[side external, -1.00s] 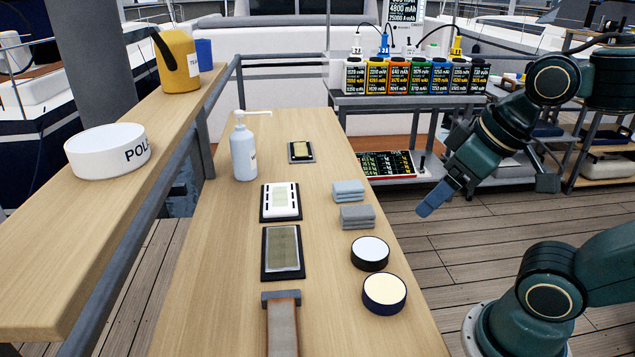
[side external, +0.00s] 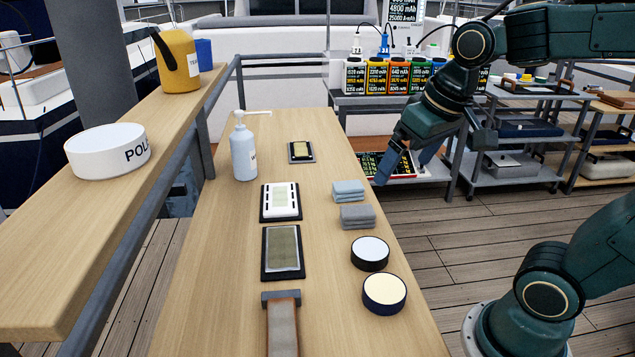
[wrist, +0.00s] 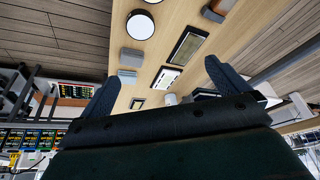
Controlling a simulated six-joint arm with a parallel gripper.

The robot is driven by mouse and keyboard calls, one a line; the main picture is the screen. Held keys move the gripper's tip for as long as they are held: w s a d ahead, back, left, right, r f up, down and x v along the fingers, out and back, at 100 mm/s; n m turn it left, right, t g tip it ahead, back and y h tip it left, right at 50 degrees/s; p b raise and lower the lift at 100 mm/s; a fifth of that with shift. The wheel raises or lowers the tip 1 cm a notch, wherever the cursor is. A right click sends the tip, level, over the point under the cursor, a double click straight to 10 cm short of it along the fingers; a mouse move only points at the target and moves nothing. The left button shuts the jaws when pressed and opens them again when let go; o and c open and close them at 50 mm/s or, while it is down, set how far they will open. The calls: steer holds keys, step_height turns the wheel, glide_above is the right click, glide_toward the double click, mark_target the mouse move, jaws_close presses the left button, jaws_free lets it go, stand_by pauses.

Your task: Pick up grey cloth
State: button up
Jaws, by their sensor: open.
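The grey cloth (side external: 357,216) lies folded near the right edge of the wooden workbench (side external: 225,270), just in front of a folded light blue cloth (side external: 348,190). In the wrist view the grey cloth (wrist: 131,57) shows as a small grey block between the fingers' lines, beyond the fingertips. My gripper (side external: 403,168) is open and empty. In the side view it appears above and to the right of both cloths, apart from them. Both fingers also show in the wrist view (wrist: 160,71).
A white-topped tin (side external: 370,252) and a cream-topped tin (side external: 384,293) stand in front of the grey cloth. Sharpening stones (side external: 283,252) lie to its left. A pump bottle (side external: 243,150) stands further back. Bare wood lies between the stones and the cloths.

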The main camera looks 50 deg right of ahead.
steer(key=w+d+f+m+g, duration=0.1)
steer(key=w+d+m, duration=0.1)
steer(key=w+d, duration=0.3)
steer(key=m+g, duration=0.3)
steer(key=m, duration=0.2)
glide_above(358, 210)
step_height(358, 210, down, 13)
steer(key=shift+w+d, duration=0.15)
steer(key=shift+d, duration=0.05)
steer(key=shift+f, duration=0.1)
steer(key=shift+f, duration=4.25)
steer(key=shift+a+f, duration=0.2)
steer(key=shift+f, duration=2.4)
steer(key=c, duration=0.9)
